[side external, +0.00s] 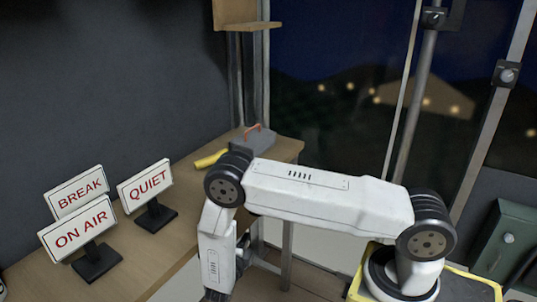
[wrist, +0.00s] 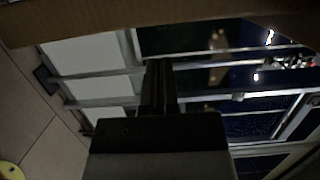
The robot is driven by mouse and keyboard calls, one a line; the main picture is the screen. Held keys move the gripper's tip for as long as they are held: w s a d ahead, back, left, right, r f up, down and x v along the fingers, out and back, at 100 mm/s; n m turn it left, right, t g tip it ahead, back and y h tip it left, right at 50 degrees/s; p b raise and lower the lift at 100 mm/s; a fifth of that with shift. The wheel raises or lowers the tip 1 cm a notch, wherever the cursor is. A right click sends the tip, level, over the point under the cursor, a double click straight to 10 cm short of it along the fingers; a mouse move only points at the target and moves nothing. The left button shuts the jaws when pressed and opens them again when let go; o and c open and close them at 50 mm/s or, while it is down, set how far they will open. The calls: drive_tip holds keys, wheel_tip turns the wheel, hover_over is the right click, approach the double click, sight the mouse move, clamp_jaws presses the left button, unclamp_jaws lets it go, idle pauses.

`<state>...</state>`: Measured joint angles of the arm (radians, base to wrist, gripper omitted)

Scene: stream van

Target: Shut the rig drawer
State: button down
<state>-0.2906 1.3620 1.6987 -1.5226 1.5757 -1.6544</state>
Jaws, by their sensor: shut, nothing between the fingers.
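My gripper (wrist: 158,85) shows in the wrist view as two dark fingers close together in the middle, shut and empty. I cannot pick out the rig drawer for sure in either view. A brown board edge (wrist: 100,18) crosses the top of the wrist view, apart from the fingertips in the picture; whether it belongs to the drawer or the desk I cannot tell.
Lit-style signs reading BREAK (side external: 78,190), ON AIR (side external: 80,230) and QUIET (side external: 146,185) stand on the desk. A grey box with an orange handle (side external: 256,139) and a yellow item (side external: 210,159) lie farther back. A dark green case (side external: 505,245) is at right.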

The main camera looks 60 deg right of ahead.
drive_tip(key=v, duration=1)
drive_tip(key=s+d+m+g+y, duration=0.6)
drive_tip(key=s+d+m+g, duration=0.15)
drive_tip(key=m+g, duration=0.2)
drive_tip(key=s+a+r+m+t+y, duration=0.1)
drive_tip(key=r+m+t+y, duration=0.3)
drive_tip(key=r+m, duration=0.4)
drive_tip(key=a+r+m+t+y, duration=0.3)
drive_tip(key=r+m+y, duration=0.4)
drive_tip(key=m, duration=1.4)
drive_tip(key=shift+s+a+r+t, duration=0.15)
drive_tip(key=shift+s+r+t, duration=0.2)
drive_tip(key=shift+r, duration=0.95)
